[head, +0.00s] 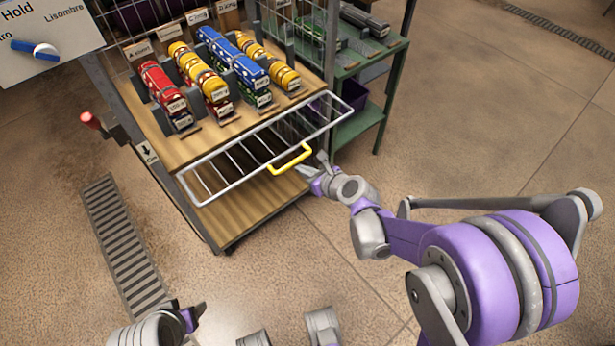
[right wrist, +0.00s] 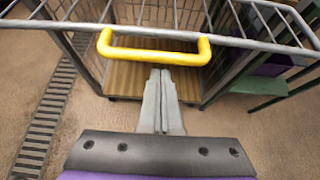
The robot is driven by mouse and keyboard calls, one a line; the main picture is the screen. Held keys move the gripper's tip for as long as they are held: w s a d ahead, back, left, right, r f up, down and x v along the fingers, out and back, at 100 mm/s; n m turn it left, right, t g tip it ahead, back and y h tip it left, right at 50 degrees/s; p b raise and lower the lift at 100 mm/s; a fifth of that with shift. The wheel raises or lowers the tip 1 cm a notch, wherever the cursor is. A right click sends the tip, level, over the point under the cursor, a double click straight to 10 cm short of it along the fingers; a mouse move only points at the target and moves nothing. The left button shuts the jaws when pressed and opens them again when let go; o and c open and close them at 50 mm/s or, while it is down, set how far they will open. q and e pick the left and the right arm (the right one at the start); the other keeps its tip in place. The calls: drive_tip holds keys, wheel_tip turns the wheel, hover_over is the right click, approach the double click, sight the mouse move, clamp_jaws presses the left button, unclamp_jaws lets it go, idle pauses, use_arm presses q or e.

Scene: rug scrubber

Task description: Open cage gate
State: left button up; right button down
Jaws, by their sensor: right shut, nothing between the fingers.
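The cage gate (head: 222,180) is a pale wire frame at the front of a wooden-shelved cart. It extends outward from below the shelf with the toy vehicles. Its yellow handle (head: 290,159) is on the outer rail and also crosses the upper middle of the right wrist view (right wrist: 155,54). My right gripper (head: 312,171) is just right of the handle in the head view. In the right wrist view its fingers (right wrist: 162,75) are together and empty, with their tips just below the handle bar. My left gripper (head: 192,316) shows only partly at the bottom edge; its jaw state is unclear.
Several red, yellow and blue toy vehicles (head: 228,66) stand on the cart's upper shelf (head: 190,148). A green rack (head: 388,100) stands behind at the right. A red-knobbed lever (head: 91,121) sticks out left of the cart. The floor at right is open.

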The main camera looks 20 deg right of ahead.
drive_tip(key=shift+w+r, duration=0.1)
drive_tip(key=shift+r, duration=0.15)
use_arm(q)
wheel_tip(320, 180, up, 3)
drive_tip(key=shift+s+f+p, duration=0.1)
drive_tip(key=shift+f+p, duration=0.1)
drive_tip(key=shift+p, duration=0.85)
use_arm(e)
wheel_tip(320, 180, up, 4)
drive_tip(key=shift+w+f, duration=0.1)
